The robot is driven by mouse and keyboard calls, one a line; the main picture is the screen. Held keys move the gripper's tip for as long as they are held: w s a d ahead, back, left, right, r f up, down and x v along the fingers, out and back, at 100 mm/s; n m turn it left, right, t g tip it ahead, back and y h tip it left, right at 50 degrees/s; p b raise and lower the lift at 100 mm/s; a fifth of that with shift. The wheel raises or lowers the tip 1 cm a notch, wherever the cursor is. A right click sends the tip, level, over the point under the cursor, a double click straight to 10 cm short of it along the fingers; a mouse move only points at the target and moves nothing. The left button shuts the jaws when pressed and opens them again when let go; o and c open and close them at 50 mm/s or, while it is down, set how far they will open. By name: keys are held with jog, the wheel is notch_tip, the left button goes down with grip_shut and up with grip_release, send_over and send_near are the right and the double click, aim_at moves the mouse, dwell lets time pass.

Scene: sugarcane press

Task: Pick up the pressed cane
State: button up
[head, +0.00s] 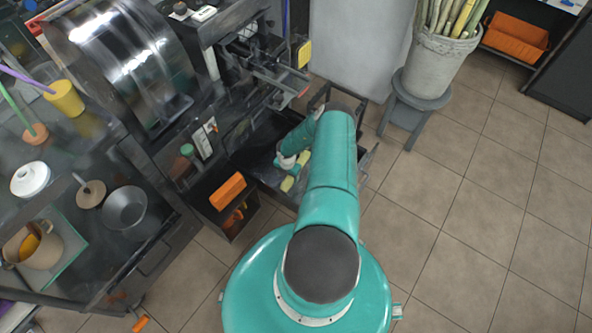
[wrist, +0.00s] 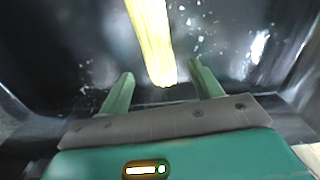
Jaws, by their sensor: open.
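The pressed cane (wrist: 150,38) is a pale yellow, ridged strip in the wrist view. Its near end lies between the two green fingers of my gripper (wrist: 160,70), with a gap on each side. My gripper is open and holds nothing. The cane lies in a dark, shiny tray (wrist: 70,65) scattered with small pale bits. In the head view, yellow cane (head: 288,184) shows beside my gripper, low in the tray beneath the press; my arm hides part of it.
The metal press (head: 130,60) stands at the upper left, close to my arm. A small dark bin with an orange item (head: 228,191) is left of the tray. A bucket of canes (head: 435,65) stands on a stool (head: 402,108). Tiled floor at right is clear.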

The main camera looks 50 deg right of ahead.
aim_at(288, 181)
jog(key=shift+f, duration=1.85)
jog(key=c, duration=1.2)
jog(key=shift+o, duration=0.2)
jog(key=shift+r, duration=0.15)
